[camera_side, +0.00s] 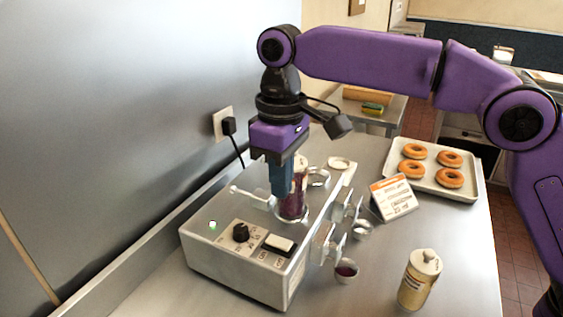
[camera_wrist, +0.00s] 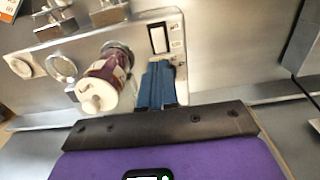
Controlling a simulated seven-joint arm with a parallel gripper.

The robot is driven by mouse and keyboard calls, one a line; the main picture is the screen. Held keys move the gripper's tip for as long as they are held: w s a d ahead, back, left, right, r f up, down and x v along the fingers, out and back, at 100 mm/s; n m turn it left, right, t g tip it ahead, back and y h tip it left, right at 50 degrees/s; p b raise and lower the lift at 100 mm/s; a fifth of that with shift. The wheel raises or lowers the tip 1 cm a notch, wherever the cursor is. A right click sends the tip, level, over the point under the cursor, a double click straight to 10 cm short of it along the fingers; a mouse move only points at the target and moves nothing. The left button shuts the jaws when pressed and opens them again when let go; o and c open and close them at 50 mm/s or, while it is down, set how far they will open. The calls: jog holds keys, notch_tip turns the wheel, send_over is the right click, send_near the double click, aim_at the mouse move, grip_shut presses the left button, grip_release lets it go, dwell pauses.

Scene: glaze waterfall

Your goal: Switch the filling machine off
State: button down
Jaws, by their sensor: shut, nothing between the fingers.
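The filling machine (camera_side: 235,272) is a metal box on the steel counter. Its top has a black knob (camera_side: 240,232), a small green light (camera_side: 212,225) that looks lit, and a pale rocker switch (camera_side: 280,243) in a dark frame. The switch also shows in the wrist view (camera_wrist: 158,38), just beyond the fingertips. My gripper (camera_side: 280,192) has blue fingers, shut and empty, pointing down above the machine, behind the switch in the side view. In the wrist view the fingers (camera_wrist: 157,68) are together. I cannot tell which way the rocker is tilted.
A jar with dark purple filling (camera_side: 293,202) stands on the machine close beside my fingers. Nozzles and small cups (camera_side: 346,271) are along its front. A shaker (camera_side: 418,280), a card (camera_side: 393,197) and a tray of doughnuts (camera_side: 468,193) are to the right. A wall plug (camera_side: 229,125) is behind.

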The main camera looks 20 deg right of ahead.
aim_at(286, 243)
jog(key=shift+r, duration=1.5)
jog(key=shift+d, duration=0.1)
jog(key=shift+s+d+r, duration=0.1)
jog(key=shift+s+d, duration=0.05)
jog(key=shift+d, duration=0.15)
notch_tip(286, 243, down, 14)
jog(key=shift+f, duration=0.1)
dwell(0.3)
